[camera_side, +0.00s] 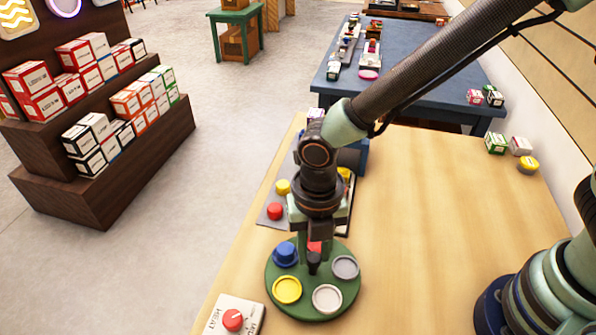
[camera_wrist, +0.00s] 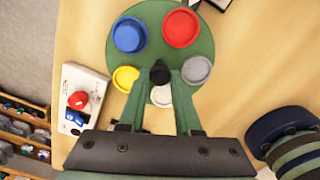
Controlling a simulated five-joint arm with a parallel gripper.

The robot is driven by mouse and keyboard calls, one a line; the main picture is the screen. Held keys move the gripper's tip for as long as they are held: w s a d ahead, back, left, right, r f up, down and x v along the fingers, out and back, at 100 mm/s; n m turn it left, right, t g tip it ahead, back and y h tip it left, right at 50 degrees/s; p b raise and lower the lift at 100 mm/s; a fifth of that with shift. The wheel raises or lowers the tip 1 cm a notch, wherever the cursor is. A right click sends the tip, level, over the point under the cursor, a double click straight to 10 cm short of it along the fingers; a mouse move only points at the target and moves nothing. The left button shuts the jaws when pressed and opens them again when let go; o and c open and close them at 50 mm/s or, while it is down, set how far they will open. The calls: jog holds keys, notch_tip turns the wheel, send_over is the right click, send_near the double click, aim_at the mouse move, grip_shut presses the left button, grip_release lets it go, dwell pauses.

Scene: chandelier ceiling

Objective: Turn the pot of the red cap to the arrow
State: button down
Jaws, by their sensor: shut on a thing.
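A green round turntable (camera_side: 305,306) lies on the wooden table with several coloured round pots around its rim. The red one (camera_wrist: 181,28) shows whole at the upper right of the wrist view; in the side view it is mostly hidden behind my gripper. The blue one (camera_side: 286,253), yellow one (camera_side: 287,289), white one (camera_side: 327,298) and grey one (camera_side: 345,267) sit around it. My gripper (camera_wrist: 160,78) points down at the turntable's middle, its fingers shut on a black centre knob (camera_wrist: 160,74). I cannot make out an arrow.
A white box with a red knob (camera_side: 232,320) stands at the front left, close to the turntable. A grey tray (camera_side: 264,220) with red and yellow pieces lies behind. The table right of the turntable is clear. Small boxes (camera_side: 496,143) stand at the far right.

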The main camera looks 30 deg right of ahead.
aim_at(314, 258)
dwell(0.3)
jog(key=c, duration=0.6)
grip_release()
notch_tip(314, 258, up, 12)
jog(key=d+r+m+t, duration=0.2)
jog(key=d+r+m, duration=0.1)
jog(key=d+m, duration=0.9)
jog(key=d+r+m+t, duration=0.3)
jog(key=d+m, duration=0.9)
jog(key=m, duration=0.7)
jog(key=shift+d+r+t, duration=0.3)
jog(key=shift+d+r, duration=0.05)
jog(key=shift+r, duration=0.05)
